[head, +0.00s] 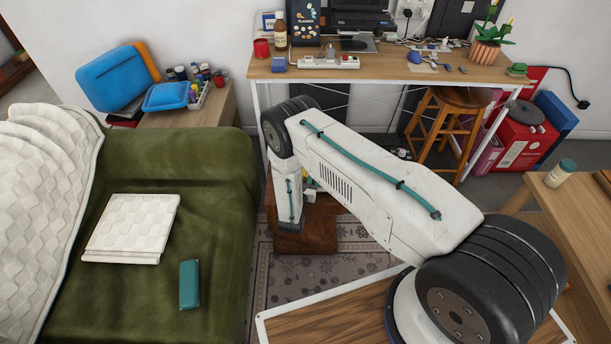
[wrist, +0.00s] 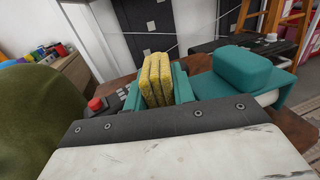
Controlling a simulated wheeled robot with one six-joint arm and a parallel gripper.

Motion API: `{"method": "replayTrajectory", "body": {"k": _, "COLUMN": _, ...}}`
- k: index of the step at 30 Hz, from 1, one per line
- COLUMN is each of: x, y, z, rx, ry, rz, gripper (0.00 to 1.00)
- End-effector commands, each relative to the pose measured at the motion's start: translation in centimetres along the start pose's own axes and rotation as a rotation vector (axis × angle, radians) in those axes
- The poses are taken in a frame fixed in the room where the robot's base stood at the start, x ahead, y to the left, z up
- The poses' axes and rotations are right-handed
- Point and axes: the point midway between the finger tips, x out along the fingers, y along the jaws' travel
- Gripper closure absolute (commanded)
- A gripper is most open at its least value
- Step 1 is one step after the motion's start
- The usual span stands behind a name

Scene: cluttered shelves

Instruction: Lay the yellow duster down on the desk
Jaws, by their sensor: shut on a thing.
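The yellow duster (wrist: 158,76) is a ribbed yellow block, upright between the teal fingers of my gripper (wrist: 160,88) in the wrist view. My gripper is shut on it. In the head view my arm hides most of the gripper and duster, low in front of the desk. The wooden desk (head: 385,70) stands against the back wall, its top above the gripper's level. Its front middle is bare, while its back and right hold things.
A dark brown wooden piece (head: 305,238) lies below the gripper.

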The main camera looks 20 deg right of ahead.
Motion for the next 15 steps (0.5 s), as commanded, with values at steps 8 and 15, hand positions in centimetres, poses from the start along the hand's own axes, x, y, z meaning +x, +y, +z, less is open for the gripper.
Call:
{"method": "replayTrajectory", "body": {"k": 8, "x": 0.01, "y": 0.0, "z": -0.2, "rx": 0.0, "ry": 0.0, "rz": 0.0, "gripper": 0.53}}
{"method": "replayTrajectory", "body": {"k": 15, "x": 0.0, "y": 0.0, "z": 0.22, "rx": 0.0, "ry": 0.0, "rz": 0.0, "gripper": 0.53}}
